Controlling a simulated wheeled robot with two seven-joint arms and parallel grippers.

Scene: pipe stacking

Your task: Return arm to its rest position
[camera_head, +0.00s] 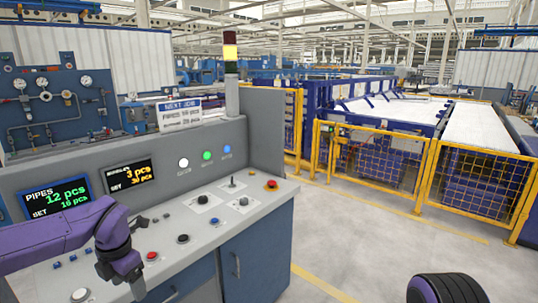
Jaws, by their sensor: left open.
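My purple left arm (60,238) comes in from the left over the control console. Its wrist bends downward, and my left gripper (137,284) hangs over the sloped button panel (205,240) near its front edge. The gripper is small in view and is open, with nothing seen in it. I cannot tell whether it touches the panel. A dark rounded part of mine with a purple edge shows at the bottom right; my right gripper is not in view.
The console has a pipes screen (55,195), a bundles screen (130,174), several buttons, a red stop button (271,185) and a signal tower (230,52) lit yellow. Yellow fencing (475,180) encloses blue machinery on the right. The grey floor (370,245) between is clear.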

